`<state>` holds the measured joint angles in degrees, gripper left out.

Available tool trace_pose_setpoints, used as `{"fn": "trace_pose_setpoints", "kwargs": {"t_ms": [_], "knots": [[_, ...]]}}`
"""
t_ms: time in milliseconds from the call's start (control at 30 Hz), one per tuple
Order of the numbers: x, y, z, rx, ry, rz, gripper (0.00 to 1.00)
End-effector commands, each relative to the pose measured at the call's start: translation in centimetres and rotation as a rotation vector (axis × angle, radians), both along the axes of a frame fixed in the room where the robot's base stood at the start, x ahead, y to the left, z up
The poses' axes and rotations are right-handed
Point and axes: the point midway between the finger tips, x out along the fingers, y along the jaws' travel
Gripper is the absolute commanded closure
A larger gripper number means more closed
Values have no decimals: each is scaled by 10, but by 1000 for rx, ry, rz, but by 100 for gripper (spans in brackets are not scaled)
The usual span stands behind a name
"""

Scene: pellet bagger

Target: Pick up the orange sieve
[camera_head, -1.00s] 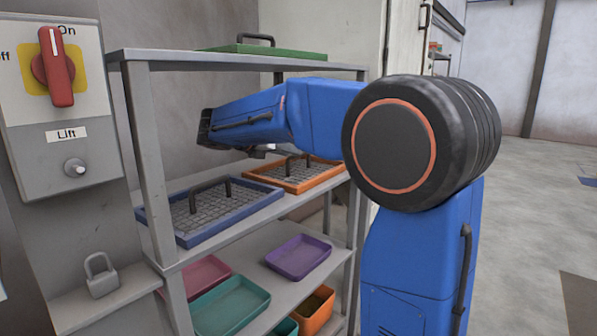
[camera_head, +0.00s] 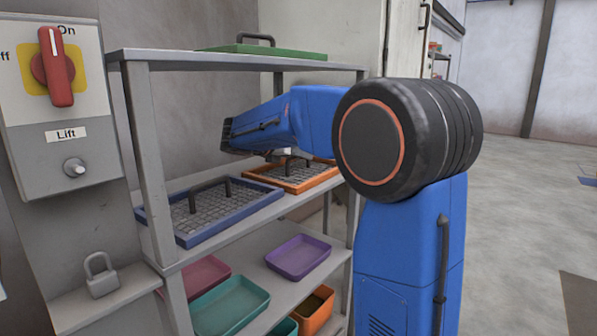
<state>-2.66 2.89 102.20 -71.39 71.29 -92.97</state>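The orange sieve (camera_head: 262,177) lies flat on the middle shelf of the rack, towards its right end. It has an orange frame, a grey mesh and a dark handle standing up from the middle. My blue arm reaches in from the right above it. A small part of my gripper (camera_head: 276,156) shows under the arm's end, just above and behind the sieve's handle. Its fingers are mostly hidden, so I cannot tell whether it is open or touching the handle.
A blue sieve (camera_head: 187,239) lies left of the orange one on the same shelf. A green sieve (camera_head: 262,50) is on the top shelf. Coloured trays, such as a purple one (camera_head: 298,257) and a teal one (camera_head: 230,305), sit below. A rack post (camera_head: 153,165) stands front left.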

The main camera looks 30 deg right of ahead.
Motion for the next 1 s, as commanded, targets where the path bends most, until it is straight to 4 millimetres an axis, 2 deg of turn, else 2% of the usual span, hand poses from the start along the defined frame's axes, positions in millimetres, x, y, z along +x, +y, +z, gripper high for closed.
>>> {"fn": "trace_pose_setpoints", "kwargs": {"t_ms": [33, 100, 567, 1000], "knots": [[0, 0, 0, 0, 0, 0, 84], [0, 0, 0, 0, 0, 0, 100], [-1, 0, 4, -1, -1, 0, 100], [-6, 0, 35, 0, -3, -2, 100]]}}
